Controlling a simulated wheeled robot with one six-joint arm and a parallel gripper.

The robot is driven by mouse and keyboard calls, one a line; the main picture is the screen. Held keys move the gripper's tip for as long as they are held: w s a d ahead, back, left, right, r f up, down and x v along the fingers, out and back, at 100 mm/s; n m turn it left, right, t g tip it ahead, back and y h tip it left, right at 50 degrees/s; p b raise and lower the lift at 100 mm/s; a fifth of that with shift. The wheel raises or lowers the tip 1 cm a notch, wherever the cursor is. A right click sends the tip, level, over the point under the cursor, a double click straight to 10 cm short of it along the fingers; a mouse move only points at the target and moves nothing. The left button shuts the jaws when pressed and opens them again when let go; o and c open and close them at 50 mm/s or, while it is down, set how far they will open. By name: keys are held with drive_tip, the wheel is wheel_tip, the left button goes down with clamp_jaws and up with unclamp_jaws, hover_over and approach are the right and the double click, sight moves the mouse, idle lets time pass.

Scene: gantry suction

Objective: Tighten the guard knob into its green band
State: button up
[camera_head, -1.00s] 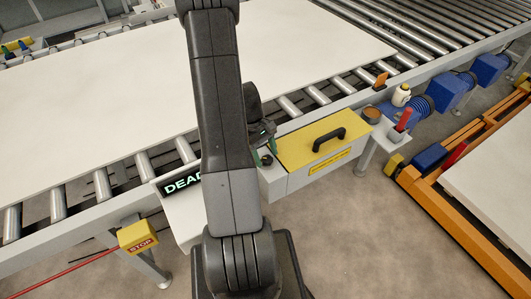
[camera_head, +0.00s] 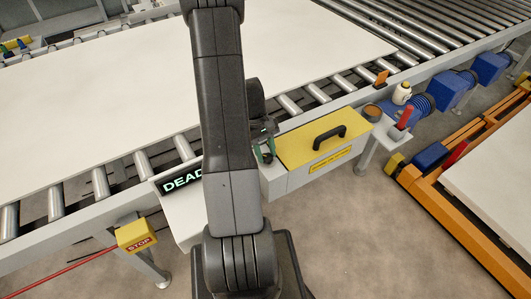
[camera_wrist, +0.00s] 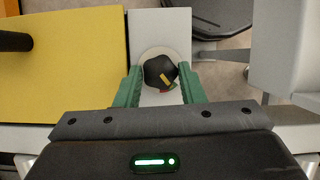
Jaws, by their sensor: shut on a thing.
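The guard knob (camera_wrist: 158,72) is black with a yellow pointer mark, seen in the wrist view. It sits on a pale round dial (camera_wrist: 146,54) on a grey panel beside the yellow guard cover. A small green patch (camera_wrist: 174,87) and a red patch show at the dial's near right edge, by the pointer's lower end. My gripper (camera_wrist: 160,76) has its green fingers on both sides of the knob and is shut on it. In the head view my gripper (camera_head: 265,150) is at the left end of the yellow cover, and my arm hides much of it.
The yellow guard cover (camera_head: 298,142) with a black handle (camera_head: 329,138) lies right of the gripper. The roller conveyor (camera_head: 290,104) carries a large white sheet (camera_head: 120,85) behind.

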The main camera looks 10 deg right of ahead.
drive_tip(key=o, duration=1)
drive_tip(key=b+v, duration=0.1)
drive_tip(key=v, duration=1.2)
drive_tip(key=shift+w+r, duration=0.1)
drive_tip(key=shift+r, duration=0.3)
drive_tip(key=p+x, duration=0.1)
drive_tip(key=x, duration=1.2)
drive_tip(key=shift+f, duration=0.15)
drive_tip(key=shift+s+f, duration=0.2)
drive_tip(key=shift+f, duration=0.05)
drive_tip(key=shift+n+h+p, duration=0.4)
drive_tip(key=shift+n+p, duration=0.1)
drive_tip(key=shift+n, duration=0.5)
